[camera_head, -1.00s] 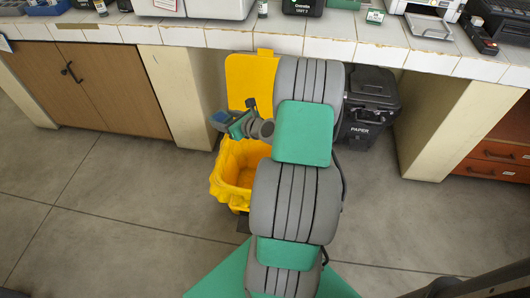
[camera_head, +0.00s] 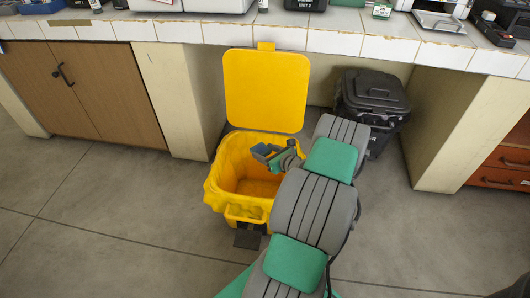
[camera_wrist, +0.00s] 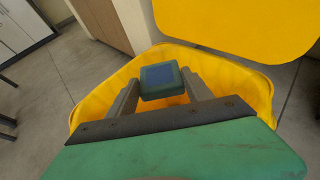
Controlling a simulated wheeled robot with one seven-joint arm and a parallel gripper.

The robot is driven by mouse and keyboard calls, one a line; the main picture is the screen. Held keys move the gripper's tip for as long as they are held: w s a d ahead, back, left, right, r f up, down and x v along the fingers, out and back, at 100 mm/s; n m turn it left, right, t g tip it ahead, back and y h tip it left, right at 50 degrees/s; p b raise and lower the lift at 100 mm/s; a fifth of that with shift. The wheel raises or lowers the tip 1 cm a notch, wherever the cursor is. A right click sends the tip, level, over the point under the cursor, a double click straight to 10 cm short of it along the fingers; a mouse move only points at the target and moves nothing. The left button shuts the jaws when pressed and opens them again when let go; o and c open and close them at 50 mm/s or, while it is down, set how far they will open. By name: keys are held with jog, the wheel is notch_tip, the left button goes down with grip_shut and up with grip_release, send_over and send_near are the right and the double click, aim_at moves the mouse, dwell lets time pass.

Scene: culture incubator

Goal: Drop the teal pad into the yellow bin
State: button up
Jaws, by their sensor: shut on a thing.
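The yellow bin (camera_head: 213,186) stands open on the floor under the counter, its yellow lid (camera_head: 266,92) raised upright behind it. In the wrist view the bin's rim (camera_wrist: 258,88) surrounds the fingers. My gripper (camera_head: 264,153) is over the bin's opening. In the wrist view my gripper (camera_wrist: 162,88) is shut on the teal pad (camera_wrist: 163,82), a small block with a dark blue top face, held between the two fingertips. The pad is small and hard to make out in the head view. Much of the bin's inside is hidden in the wrist view.
A black lidded bin (camera_head: 372,100) stands to the right of the yellow bin. A tiled counter (camera_head: 330,40) with instruments runs along the back. Wooden cabinet doors (camera_head: 85,90) are at left, orange-brown drawers (camera_head: 498,175) at right. The grey floor at left is clear.

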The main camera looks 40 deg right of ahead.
jog(key=shift+f, duration=0.2)
jog(key=o, duration=1.4)
jog(key=p+v, duration=0.2)
jog(key=v, duration=0.6)
